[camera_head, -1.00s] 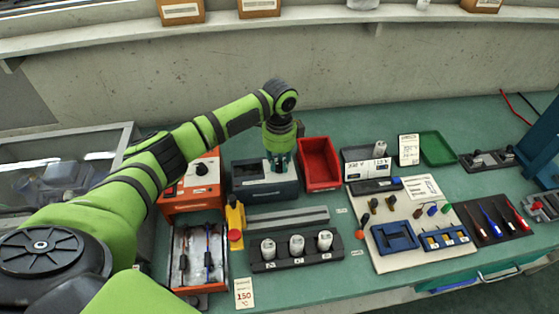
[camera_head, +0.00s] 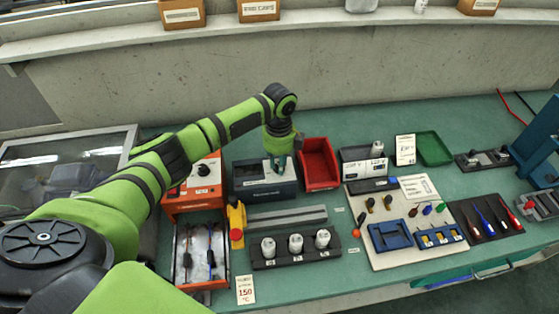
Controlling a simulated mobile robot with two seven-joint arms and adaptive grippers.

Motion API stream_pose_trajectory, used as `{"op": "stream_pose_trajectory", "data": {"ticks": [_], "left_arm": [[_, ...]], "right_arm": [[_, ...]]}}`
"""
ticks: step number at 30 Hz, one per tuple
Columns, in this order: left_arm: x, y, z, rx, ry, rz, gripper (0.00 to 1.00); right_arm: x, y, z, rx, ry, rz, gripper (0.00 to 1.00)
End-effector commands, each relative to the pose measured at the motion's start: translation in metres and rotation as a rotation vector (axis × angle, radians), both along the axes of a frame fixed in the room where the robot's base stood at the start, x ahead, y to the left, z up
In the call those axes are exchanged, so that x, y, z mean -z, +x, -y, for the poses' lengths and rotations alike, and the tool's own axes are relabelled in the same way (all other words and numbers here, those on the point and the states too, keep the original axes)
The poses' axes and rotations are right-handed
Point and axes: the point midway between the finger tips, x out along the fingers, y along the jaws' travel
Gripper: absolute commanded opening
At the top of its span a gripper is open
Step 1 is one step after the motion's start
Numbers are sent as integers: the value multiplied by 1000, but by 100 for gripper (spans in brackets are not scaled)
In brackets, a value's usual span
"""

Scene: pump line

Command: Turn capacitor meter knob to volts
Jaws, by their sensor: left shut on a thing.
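The capacitor meter, a dark grey box (camera_head: 262,189) with a pale top panel, stands on the green bench left of the red bin. My left arm reaches in from the left and bends down over it. My left gripper (camera_head: 277,168) points down at the right part of the meter's panel. Its fingers are shut on what appears to be the meter's knob. The knob is hidden by the fingers, so I cannot read its setting. My right gripper is not in view.
An orange unit (camera_head: 194,184) with a black knob stands left of the meter, and a red bin (camera_head: 320,166) close on its right. A grey rail (camera_head: 287,217) and a black rack (camera_head: 296,248) with white cylinders lie in front. A yellow-and-red switch (camera_head: 236,222) stands nearby.

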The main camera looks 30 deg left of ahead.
Motion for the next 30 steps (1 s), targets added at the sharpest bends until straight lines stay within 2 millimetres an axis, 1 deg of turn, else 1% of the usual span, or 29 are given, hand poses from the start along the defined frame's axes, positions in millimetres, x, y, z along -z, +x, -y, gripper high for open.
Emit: {"op": "stream_pose_trajectory", "data": {"ticks": [1, 9, 21, 22, 23, 24, 30], "left_arm": [[-1, 0, -4, 15, 7, 0, 0], [-1, 1, -4, 77, 8, 1, 0], [-1, 2, -4, 83, 8, 4, 0], [-1, 2, -4, 83, 8, 4, 28], [-1, 2, -4, 83, 8, 5, 40], [-1, 2, -4, 83, 8, 5, 48], [-1, 1, -2, 85, 4, 3, 48]], "right_arm": [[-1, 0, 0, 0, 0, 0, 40], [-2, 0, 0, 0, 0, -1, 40], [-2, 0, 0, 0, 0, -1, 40], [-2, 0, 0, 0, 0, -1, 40], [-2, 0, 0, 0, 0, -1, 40], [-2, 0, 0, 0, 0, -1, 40], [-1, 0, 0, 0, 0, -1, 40]]}}
